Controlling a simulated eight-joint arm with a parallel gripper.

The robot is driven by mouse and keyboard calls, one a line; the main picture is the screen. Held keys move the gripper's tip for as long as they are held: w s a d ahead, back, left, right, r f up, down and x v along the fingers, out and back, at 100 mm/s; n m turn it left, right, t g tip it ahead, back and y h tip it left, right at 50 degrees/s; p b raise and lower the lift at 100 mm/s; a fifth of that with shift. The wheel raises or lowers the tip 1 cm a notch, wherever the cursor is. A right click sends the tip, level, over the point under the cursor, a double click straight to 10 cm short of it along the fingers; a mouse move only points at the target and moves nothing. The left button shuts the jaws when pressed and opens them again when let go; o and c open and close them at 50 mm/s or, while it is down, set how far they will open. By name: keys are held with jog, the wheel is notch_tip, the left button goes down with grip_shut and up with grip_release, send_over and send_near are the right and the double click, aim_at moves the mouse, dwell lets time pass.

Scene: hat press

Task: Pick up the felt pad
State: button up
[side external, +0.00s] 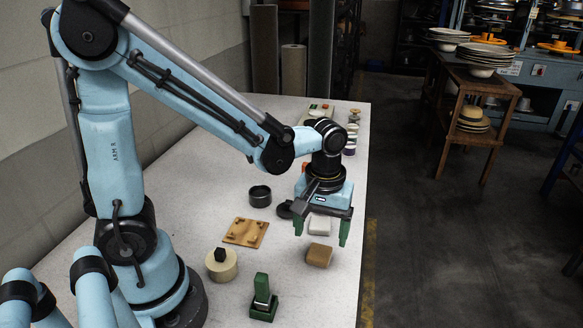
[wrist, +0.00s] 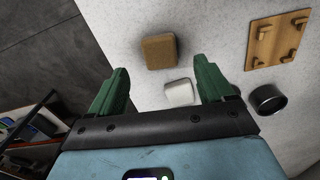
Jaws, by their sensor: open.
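A tan-brown, rounded block (side external: 319,255), which looks like the felt pad, lies flat on the pale table near its right edge. It also shows in the wrist view (wrist: 160,51), beyond the fingertips. A small white block (side external: 319,224) lies just behind it; in the wrist view the white block (wrist: 179,92) sits between the green fingers. My gripper (side external: 321,232) is open and points down, its two green fingers wide apart. It appears to be above the table, with nothing between the fingers in its grip. The exact height above the blocks is hard to tell.
A wooden board with pegs (side external: 245,233) and a dark round cup (side external: 260,196) stand left of my gripper. A green stamp-like tool (side external: 263,300) and a cream roll with a black knob (side external: 221,264) stand nearer. The table's right edge is close to the tan block.

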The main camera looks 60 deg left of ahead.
aim_at(320, 251)
jog(key=shift+f, duration=2.6)
jog(key=c, duration=1.1)
